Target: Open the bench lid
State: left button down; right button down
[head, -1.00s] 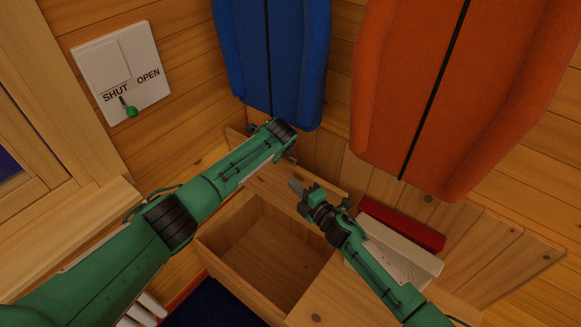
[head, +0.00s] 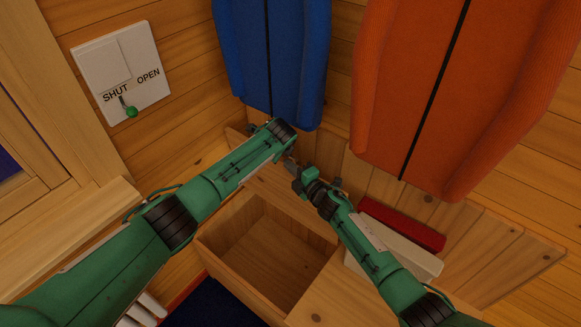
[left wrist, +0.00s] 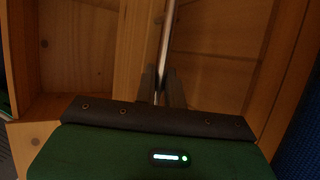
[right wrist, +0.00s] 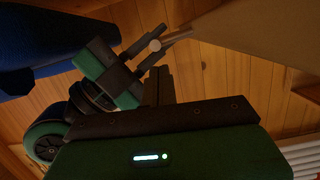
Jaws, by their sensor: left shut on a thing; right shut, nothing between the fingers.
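The wooden bench (head: 318,296) has an uncovered compartment (head: 262,250) in its left part. A board (head: 262,188) runs along the compartment's back edge; I cannot tell whether it is the lid. My left gripper (head: 290,154) is above the back of the bench, shut on a thin metal rod, which shows in the left wrist view (left wrist: 168,45). The right wrist view shows the rod's round end (right wrist: 155,45) at the left fingers. My right gripper (head: 294,170) is shut and empty, close beside the left one. The arms hide part of the bench back.
Blue (head: 270,50) and orange (head: 450,90) jackets hang behind. A wall plate (head: 122,65) reads SHUT and OPEN; its green-knobbed lever (head: 131,111) is near SHUT.

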aim_at(297, 161)
pick_arm(q)
jog(key=shift+s+a+f, duration=0.1)
jog(key=shift+a+f, duration=0.4)
jog(key=shift+f, duration=0.05)
pick_arm(e)
jog(key=shift+w+d+r+m, duration=0.15)
jog(key=shift+w+d+m, duration=0.25)
jog(key=shift+w+d, duration=0.7)
pick_arm(q)
jog(key=c, duration=1.5)
grip_release()
jog(key=shift+a+f, duration=0.1)
pick_arm(e)
jog(key=shift+w+a, duration=0.1)
jog(key=shift+a, duration=0.05)
jog(key=shift+f, duration=0.2)
pick_arm(q)
jog(key=shift+w+d, duration=0.2)
jog(key=shift+w, duration=0.05)
pick_arm(e)
jog(key=shift+a, duration=0.15)
pick_arm(q)
jog(key=shift+r, duration=0.2)
